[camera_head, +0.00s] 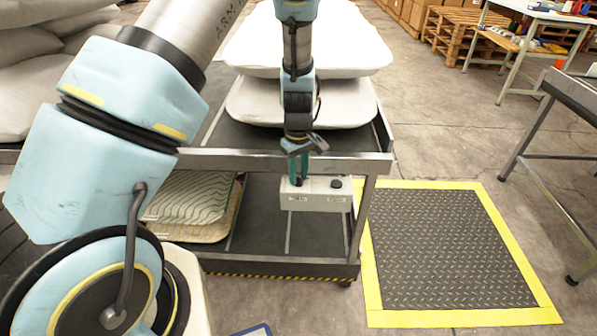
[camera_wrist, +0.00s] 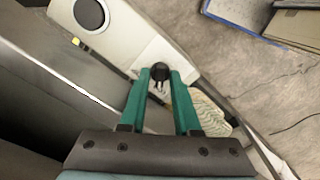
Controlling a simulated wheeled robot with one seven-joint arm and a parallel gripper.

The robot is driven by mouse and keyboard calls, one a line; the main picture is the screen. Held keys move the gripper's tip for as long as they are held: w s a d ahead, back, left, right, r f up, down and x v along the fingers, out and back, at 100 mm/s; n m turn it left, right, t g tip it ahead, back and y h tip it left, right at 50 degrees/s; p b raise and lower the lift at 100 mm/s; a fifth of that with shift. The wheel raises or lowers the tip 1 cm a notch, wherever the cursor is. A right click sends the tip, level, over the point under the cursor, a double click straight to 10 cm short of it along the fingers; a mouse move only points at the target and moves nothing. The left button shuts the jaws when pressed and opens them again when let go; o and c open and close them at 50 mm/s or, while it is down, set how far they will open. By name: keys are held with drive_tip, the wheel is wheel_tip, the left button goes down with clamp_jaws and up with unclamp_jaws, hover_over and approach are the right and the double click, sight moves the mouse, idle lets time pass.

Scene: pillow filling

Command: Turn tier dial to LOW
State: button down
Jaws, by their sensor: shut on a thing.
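My gripper (camera_head: 298,168) reaches down from above to a pale control box (camera_head: 318,203) fixed at the front edge of the cart. In the wrist view, the green fingers of my gripper (camera_wrist: 160,88) are closed around a small black dial (camera_wrist: 160,72) on the box's top face. A second, larger round black knob (camera_wrist: 89,13) sits at the other end of the box; in the head view this knob (camera_head: 336,184) is right of my fingers. The small labels on the box front are too blurred to read, so the dial's setting cannot be told.
The cart (camera_head: 270,160) carries stacked white pillows (camera_head: 305,100) on top and patterned pads (camera_head: 190,200) on its lower shelf. A yellow-edged black floor mat (camera_head: 445,250) lies to the right. A metal table frame (camera_head: 560,160) stands at far right.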

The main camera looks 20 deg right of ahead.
sight(298, 177)
drive_tip(key=shift+n, duration=0.4)
drive_tip(key=c, duration=0.6)
unclamp_jaws()
drive_tip(key=shift+r, duration=0.1)
wheel_tip(298, 177, up, 11)
drive_tip(key=shift+f+b, duration=0.15)
drive_tip(key=shift+b, duration=0.3)
